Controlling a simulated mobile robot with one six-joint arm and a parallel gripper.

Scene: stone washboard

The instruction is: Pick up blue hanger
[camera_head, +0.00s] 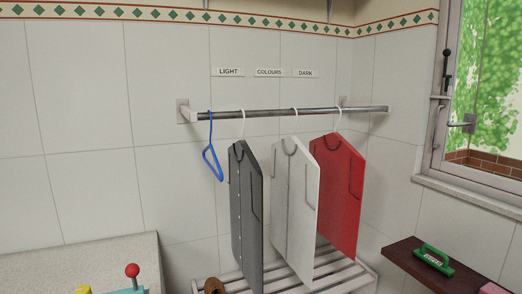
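The blue hanger (208,161) hangs empty at the left end of a metal rail (273,113) on the tiled wall. Its hook is over the rail and its loop hangs down at a slant. It is the leftmost thing on the rail, left of the grey garment. My gripper is not in this view.
A grey garment (245,205), a white garment (293,195) and a red garment (338,190) hang on white hangers to the right. A slatted rack (338,277) stands below. A dark shelf (408,255) holds a green brush (434,259). A stone surface (60,262) is lower left.

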